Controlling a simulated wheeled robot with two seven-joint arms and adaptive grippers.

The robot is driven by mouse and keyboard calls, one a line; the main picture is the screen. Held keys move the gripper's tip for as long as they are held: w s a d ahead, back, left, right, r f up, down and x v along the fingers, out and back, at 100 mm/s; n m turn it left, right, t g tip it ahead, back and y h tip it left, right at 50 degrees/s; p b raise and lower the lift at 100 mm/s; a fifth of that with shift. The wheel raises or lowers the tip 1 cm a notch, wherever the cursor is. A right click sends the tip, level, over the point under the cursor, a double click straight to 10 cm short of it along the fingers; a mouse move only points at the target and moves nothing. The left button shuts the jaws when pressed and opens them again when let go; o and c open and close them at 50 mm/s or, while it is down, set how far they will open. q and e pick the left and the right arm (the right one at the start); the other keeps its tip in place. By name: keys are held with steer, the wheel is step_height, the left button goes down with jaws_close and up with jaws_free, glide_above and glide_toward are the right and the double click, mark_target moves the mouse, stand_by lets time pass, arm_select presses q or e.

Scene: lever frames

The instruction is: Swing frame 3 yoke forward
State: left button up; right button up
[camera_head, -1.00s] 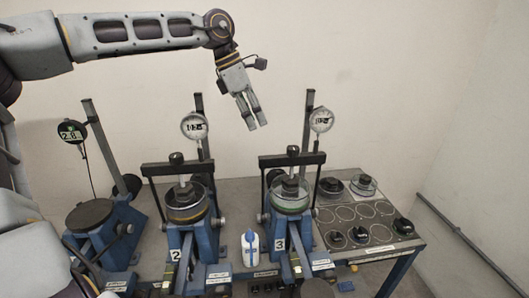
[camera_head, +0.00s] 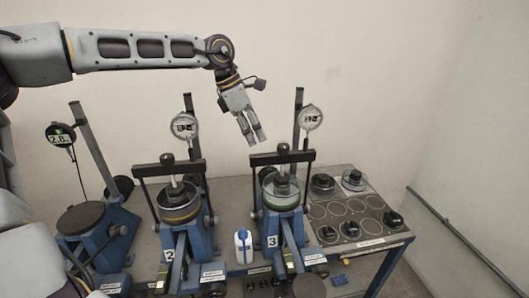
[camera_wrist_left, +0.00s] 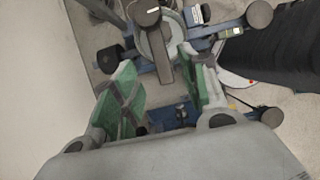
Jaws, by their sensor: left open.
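Frame 3 (camera_head: 288,225) is a blue lever stand with a "3" label, right of frame 2 in the head view. Its black yoke (camera_head: 300,156) is a crossbar on side arms, standing upright over a round cup with a dark knobbed weight. My left gripper (camera_head: 256,140) is open and empty, pointing down just above and left of the yoke's crossbar, apparently apart from it. In the left wrist view, the open green-padded fingers (camera_wrist_left: 165,88) have a stand's bar and round cup beyond them; I cannot tell which stand. My right gripper is not in view.
Frame 2 (camera_head: 180,240) with its own yoke stands to the left, and another stand (camera_head: 95,235) at far left. Dial gauges on posts rise behind. A white-and-blue bottle (camera_head: 243,246) stands between frames 2 and 3. Black weights sit on the right tray (camera_head: 350,244).

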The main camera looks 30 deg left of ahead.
mark_target(265, 154)
arm_select(q)
steer(key=shift+p+x, duration=0.75)
steer(key=shift+x, duration=3.4)
steer(key=shift+c, duration=0.3)
jaws_close()
